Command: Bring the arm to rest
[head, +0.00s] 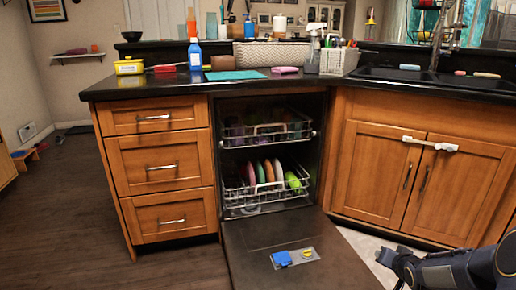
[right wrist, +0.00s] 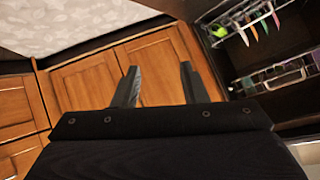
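My right arm comes in at the lower right of the head view, and its gripper (head: 388,262) is low in front of the cabinet doors below the sink. In the right wrist view the two fingers of the right gripper (right wrist: 160,85) stand apart with nothing between them. The cabinet doors (right wrist: 88,80) show behind and between the fingers. My left arm and gripper are not in view.
The dishwasher door (head: 250,240) is folded down and reaches toward me. Its upper rack (head: 232,142) and lower rack (head: 235,205) hold dishes. The countertop (head: 150,88) carries several items beside the double sink (head: 395,73). Dark floor (head: 60,230) at left is clear.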

